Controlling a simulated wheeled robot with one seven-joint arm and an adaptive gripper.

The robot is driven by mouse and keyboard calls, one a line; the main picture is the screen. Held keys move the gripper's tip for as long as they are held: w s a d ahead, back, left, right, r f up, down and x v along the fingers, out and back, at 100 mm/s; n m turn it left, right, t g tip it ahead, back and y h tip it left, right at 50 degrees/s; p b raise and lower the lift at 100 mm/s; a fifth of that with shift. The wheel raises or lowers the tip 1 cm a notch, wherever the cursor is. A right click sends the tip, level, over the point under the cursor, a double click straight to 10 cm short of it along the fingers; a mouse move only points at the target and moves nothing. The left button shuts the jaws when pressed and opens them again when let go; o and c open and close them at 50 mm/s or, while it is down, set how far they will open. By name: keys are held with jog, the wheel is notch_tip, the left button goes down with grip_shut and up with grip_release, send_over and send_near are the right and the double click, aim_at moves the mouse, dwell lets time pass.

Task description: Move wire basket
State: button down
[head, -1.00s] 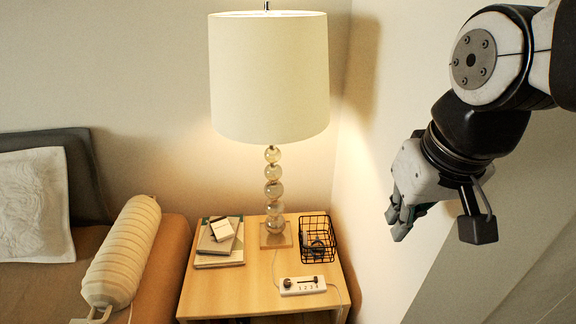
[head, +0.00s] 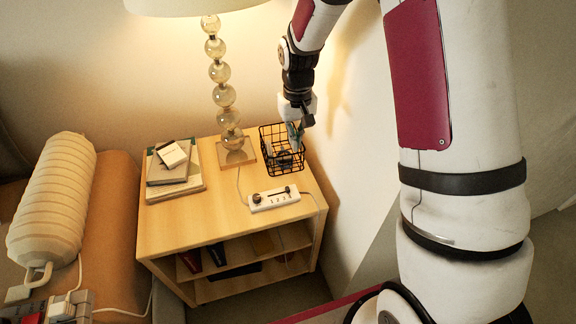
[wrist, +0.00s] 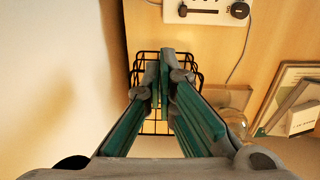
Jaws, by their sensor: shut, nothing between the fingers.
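The black wire basket (head: 270,160) stands on the back right corner of the wooden nightstand, beside the lamp base. Something dark lies in it, too small to make out. My gripper (head: 296,142) points down at the basket's right side. In the wrist view the basket (wrist: 193,76) shows behind and around the fingers. There my gripper (wrist: 164,62) has its teal-padded fingers closed together at the tips with nothing held. I cannot tell whether the fingertips touch the basket or are just above its rim.
The nightstand (head: 200,225) also bears a lamp (head: 229,120), a stack of books (head: 172,175) at left and a white switch box (head: 274,198) with a cable in front. The wall is close on the basket's right.

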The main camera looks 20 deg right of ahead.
aim_at(286, 153)
jog(key=f+b, duration=0.1)
jog(key=f, duration=0.8)
jog(key=w+f+b, duration=0.1)
jog(key=f, duration=0.3)
jog(key=shift+f+b, duration=0.3)
jog(key=shift+f, duration=0.05)
jog(key=w+b, duration=0.1)
jog(key=w, duration=0.6)
jog(key=shift+w, duration=0.2)
jog(key=shift+r, duration=0.15)
